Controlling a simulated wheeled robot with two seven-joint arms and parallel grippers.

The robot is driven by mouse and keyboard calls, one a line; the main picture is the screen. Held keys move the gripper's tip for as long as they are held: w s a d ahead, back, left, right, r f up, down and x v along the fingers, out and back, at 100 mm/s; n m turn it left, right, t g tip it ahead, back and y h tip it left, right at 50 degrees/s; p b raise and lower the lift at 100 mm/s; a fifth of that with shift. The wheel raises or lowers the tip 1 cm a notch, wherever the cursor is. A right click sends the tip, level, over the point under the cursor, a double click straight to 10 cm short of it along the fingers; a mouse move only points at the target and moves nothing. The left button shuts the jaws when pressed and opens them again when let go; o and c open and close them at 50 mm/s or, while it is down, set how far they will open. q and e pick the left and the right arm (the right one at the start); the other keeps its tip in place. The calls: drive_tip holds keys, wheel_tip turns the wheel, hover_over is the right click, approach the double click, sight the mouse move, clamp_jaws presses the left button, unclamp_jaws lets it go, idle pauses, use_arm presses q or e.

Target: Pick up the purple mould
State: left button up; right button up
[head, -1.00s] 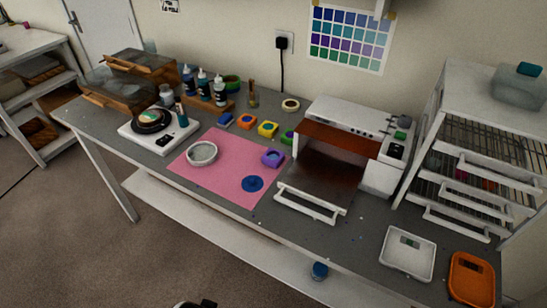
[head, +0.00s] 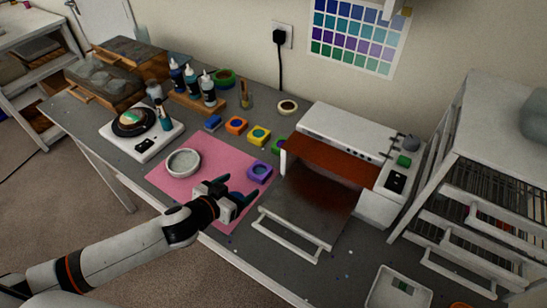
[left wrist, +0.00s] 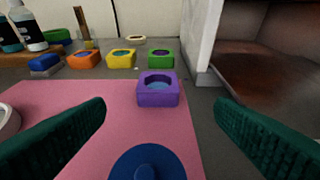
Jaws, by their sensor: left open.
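The purple mould (head: 259,172) is a small square block with a round hollow. It sits at the right edge of the pink mat (head: 171,183), beside the open oven. In the left wrist view the purple mould (left wrist: 158,89) stands upright ahead, between and beyond the two fingers. My left gripper (head: 235,191) is open and empty, over the mat just short of the mould. Its dark green fingers (left wrist: 160,128) show at both sides of the left wrist view. A blue round piece (left wrist: 148,164) lies on the mat nearer than the mould. My right gripper is not in view.
The oven (head: 345,142) stands right of the mould with its door (head: 305,215) down. Green, yellow (head: 259,135), orange (head: 236,125) and blue moulds stand behind. A pale bowl (head: 183,162) is on the mat's left. Bottles (head: 193,82) stand at the back.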

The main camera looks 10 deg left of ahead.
sight(264, 167)
use_arm(q)
drive_tip(key=shift+w, duration=0.4)
drive_tip(key=shift+p+x, duration=0.65)
drive_tip(key=shift+x, duration=0.45)
drive_tip(key=x, duration=0.2)
drive_tip(key=shift+w+d, duration=0.15)
drive_tip(key=shift+w, duration=0.1)
drive_tip(key=shift+w+d+f, duration=0.1)
drive_tip(key=shift+w+f, duration=0.1)
drive_tip(key=shift+w, duration=0.05)
drive_tip(key=shift+w+d+p, duration=0.2)
drive_tip(key=shift+w+p, duration=0.5)
drive_tip(key=shift+w, duration=0.15)
drive_tip(key=x, duration=0.3)
drive_tip(key=shift+f, duration=0.2)
drive_tip(key=shift+w+d+f, duration=0.1)
drive_tip(key=shift+w, duration=0.1)
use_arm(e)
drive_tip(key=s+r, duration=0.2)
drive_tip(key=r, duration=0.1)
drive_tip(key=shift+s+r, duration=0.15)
